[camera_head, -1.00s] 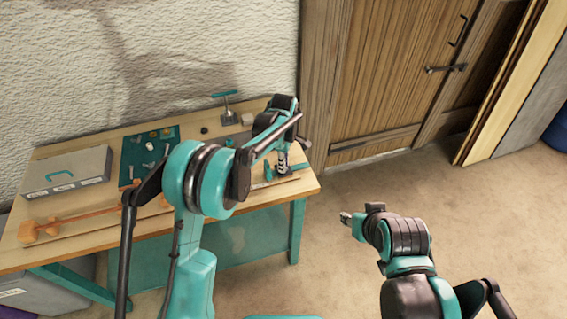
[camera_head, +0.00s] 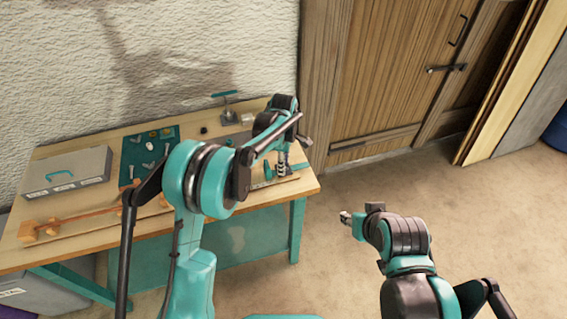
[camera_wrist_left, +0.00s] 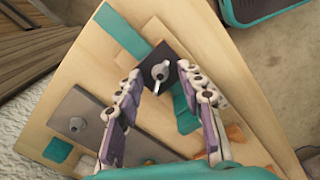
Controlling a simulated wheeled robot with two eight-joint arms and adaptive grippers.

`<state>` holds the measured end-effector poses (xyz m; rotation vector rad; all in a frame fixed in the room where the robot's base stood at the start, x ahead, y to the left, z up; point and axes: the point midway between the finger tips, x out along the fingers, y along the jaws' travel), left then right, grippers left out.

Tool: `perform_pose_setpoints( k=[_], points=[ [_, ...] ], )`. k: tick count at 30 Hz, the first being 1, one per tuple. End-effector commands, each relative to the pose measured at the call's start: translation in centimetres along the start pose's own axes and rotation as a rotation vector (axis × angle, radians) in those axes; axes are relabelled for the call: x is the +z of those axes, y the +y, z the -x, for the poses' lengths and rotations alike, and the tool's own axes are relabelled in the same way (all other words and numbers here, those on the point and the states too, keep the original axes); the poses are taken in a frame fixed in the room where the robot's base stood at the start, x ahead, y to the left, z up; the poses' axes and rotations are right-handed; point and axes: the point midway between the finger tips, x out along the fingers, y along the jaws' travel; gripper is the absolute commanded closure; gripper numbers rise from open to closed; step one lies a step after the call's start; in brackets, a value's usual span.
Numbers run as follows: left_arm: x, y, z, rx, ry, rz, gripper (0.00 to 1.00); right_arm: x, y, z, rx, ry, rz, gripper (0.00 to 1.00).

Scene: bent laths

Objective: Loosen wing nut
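The wing nut (camera_wrist_left: 160,71) is a small silver piece on a dark square plate (camera_wrist_left: 172,56) in the left wrist view. My left gripper (camera_wrist_left: 159,74) is open, its two fingers on either side of the wing nut, with a gap to each finger. I cannot tell how high the fingertips are above the plate. In the head view my left gripper (camera_head: 283,163) points down at the right end of the workbench (camera_head: 312,184); the wing nut cannot be made out there. My right gripper (camera_head: 346,217) hangs over the floor, away from the bench, too small to read.
A grey case (camera_head: 68,172) and a teal tool mat (camera_head: 150,150) lie on the bench. A teal-handled clamp (camera_head: 228,108) stands at the back. An orange wooden piece (camera_head: 85,215) lies along the front. The floor to the right is clear.

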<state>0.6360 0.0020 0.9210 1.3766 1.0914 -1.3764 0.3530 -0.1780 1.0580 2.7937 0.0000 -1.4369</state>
Motion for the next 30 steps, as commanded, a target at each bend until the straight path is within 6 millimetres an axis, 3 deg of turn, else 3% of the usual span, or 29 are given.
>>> perform_pose_setpoints(
  k=[8,21,30],
  points=[
    [0.0,0.0,1.3,0.0,0.0,0.0,0.62,0.0,0.0,0.0,0.0,0.0,0.0,0.6],
    [0.0,0.0,10.1,0.0,0.0,0.0,0.62,0.0,0.0,0.0,0.0,0.0,0.0,0.6],
    [0.0,0.0,12.0,0.0,0.0,0.0,0.62,0.0,0.0,0.0,0.0,0.0,0.0,0.6]
  ],
)
